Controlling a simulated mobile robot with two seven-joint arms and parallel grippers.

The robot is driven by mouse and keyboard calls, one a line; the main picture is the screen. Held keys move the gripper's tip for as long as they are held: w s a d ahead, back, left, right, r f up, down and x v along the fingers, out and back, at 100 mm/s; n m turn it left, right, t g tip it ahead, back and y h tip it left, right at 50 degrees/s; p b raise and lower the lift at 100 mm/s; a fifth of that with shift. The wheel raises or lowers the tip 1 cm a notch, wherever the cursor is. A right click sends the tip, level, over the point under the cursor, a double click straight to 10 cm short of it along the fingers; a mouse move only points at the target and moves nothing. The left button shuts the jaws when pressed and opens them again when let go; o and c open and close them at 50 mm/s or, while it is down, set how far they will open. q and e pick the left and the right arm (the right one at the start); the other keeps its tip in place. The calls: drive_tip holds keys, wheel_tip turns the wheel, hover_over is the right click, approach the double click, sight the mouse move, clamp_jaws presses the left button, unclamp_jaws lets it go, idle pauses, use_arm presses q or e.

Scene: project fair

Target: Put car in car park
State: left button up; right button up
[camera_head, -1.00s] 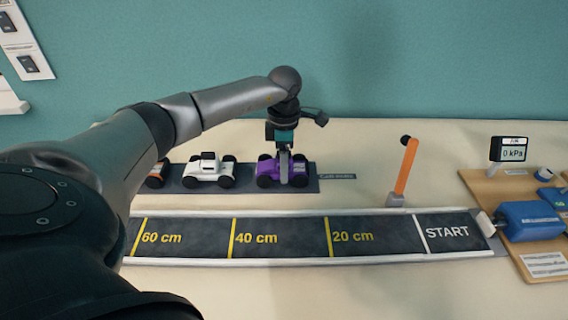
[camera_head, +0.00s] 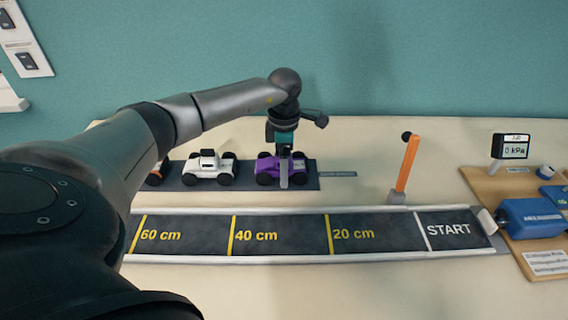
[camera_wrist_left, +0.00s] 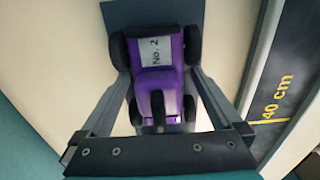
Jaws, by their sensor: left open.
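A purple car (camera_head: 266,168) stands on the dark car park strip (camera_head: 313,178), at its right end. In the left wrist view the purple car (camera_wrist_left: 158,88) shows a label reading "No. 2". My left gripper (camera_head: 284,186) is open and low over this car. The left wrist view shows its two fingers on either side of the car's body; whether they touch it I cannot tell. A white car (camera_head: 208,168) stands on the strip to the left. An orange car (camera_head: 158,172) beyond it is partly hidden by my arm. My right gripper is not in view.
A track (camera_head: 290,235) marked START, 20, 40 and 60 cm runs in front of the strip. An orange lever (camera_head: 407,163) stands behind the track at the right. A wooden board (camera_head: 484,186) with a blue pump (camera_head: 530,218) and gauge (camera_head: 511,147) lies at the far right.

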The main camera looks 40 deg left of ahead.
use_arm(q)
drive_tip(key=shift+r, duration=0.1)
drive_tip(key=shift+r, duration=0.25)
wheel_tip(320, 180, up, 13)
drive_tip(key=shift+f+p, duration=0.15)
drive_tip(key=shift+p, duration=1.05)
